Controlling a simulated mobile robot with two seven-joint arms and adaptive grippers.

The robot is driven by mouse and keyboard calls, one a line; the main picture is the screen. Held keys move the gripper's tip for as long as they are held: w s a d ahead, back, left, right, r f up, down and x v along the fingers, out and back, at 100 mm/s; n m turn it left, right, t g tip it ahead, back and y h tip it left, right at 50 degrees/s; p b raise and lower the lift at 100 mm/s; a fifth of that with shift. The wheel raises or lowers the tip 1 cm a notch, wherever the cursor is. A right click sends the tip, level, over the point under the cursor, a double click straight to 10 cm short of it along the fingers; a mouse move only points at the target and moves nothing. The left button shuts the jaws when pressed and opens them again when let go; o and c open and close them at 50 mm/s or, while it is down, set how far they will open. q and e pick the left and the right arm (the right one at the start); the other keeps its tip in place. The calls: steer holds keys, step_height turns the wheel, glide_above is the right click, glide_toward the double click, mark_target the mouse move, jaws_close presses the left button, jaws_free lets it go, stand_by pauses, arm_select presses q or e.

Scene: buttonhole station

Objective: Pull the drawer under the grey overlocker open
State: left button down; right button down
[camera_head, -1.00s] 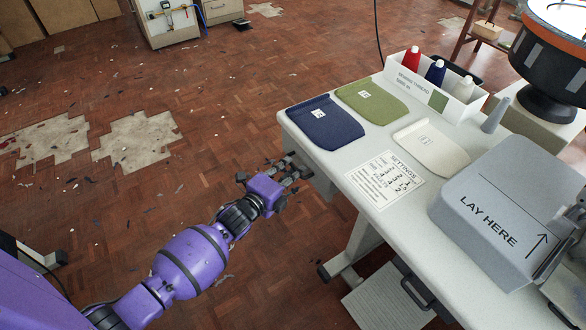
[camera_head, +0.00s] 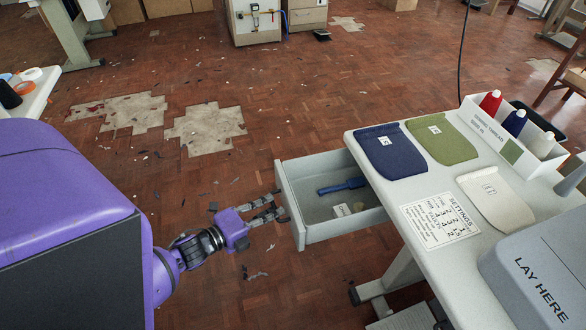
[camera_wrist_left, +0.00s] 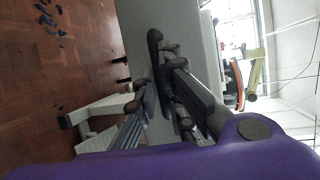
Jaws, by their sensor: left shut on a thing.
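The grey drawer (camera_head: 348,227) stands pulled out to the left from under the white table (camera_head: 425,190). Inside it lie a blue-handled brush (camera_head: 342,186), a small labelled block (camera_head: 342,210) and a yellowish piece. My left gripper (camera_head: 277,206) is at the drawer's outer front panel. In the left wrist view its fingers are closed around the dark handle (camera_wrist_left: 156,70) on the grey front panel (camera_wrist_left: 136,30). A grey machine marked LAY HERE (camera_head: 535,262) sits on the table, cut off by the frame. My right gripper is out of view.
On the table lie a blue pad (camera_head: 389,151), a green pad (camera_head: 441,138), a cream pad (camera_head: 497,198) and a settings sheet (camera_head: 440,220). A thread box (camera_head: 512,150) stands behind. The wooden floor left of the drawer has clear room.

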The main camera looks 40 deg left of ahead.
arm_select(q)
steer(key=shift+s+a, duration=0.75)
steer(key=shift+s, duration=0.25)
steer(key=shift+s+a, duration=0.75)
steer(key=shift+s, duration=0.2)
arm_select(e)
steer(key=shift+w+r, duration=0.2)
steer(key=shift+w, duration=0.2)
arm_select(q)
steer(key=c, duration=1.8)
jaws_free()
steer(key=shift+c, duration=0.2)
steer(key=v, duration=1.2)
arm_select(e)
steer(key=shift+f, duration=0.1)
